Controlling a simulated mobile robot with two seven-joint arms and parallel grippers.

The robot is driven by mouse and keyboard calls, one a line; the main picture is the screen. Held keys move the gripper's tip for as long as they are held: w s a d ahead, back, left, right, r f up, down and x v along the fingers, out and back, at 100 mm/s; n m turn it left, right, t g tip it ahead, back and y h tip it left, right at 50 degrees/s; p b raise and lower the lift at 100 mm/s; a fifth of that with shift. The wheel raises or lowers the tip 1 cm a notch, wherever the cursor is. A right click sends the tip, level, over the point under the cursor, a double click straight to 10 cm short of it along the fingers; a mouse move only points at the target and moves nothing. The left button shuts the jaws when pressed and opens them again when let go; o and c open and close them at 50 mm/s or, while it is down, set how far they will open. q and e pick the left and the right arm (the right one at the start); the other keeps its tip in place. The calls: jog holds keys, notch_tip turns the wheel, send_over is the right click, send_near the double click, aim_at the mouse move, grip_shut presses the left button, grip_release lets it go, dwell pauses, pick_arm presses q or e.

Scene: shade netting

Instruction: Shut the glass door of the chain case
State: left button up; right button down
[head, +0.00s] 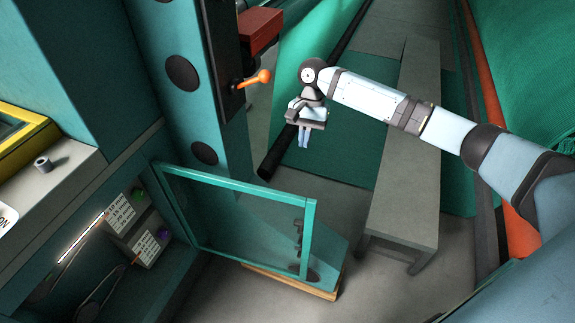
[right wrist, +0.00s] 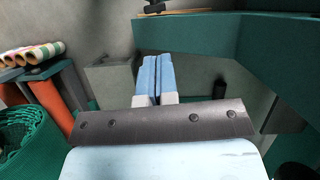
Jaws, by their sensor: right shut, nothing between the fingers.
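The chain case (head: 172,268) stands at the lower left in the head view, its inside open to view. Its glass door (head: 310,225) has a teal frame and stands swung out from the case to the right. A dark handle-like part (head: 299,236) shows near the door's free edge. My right gripper (head: 303,143) is above and beyond the door's free edge, apart from it, with its blue fingers together and empty. The fingers also show in the right wrist view (right wrist: 155,75). My left gripper is not in view.
A long grey bench (head: 405,165) stands right of the door. An orange-knobbed lever (head: 258,77) sticks out from the teal machine column (head: 185,100). A dark roller (head: 268,168) ends behind the door. Labels and a chain lie inside the case.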

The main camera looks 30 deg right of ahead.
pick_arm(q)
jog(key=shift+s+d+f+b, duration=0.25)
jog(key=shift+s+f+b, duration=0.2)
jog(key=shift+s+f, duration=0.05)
pick_arm(e)
jog(key=s+a+f, duration=0.5)
jog(key=f, duration=0.4)
jog(key=shift+s+a, duration=0.2)
jog(key=shift+s, duration=0.15)
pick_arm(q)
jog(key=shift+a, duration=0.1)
pick_arm(e)
jog(key=shift+a, duration=0.1)
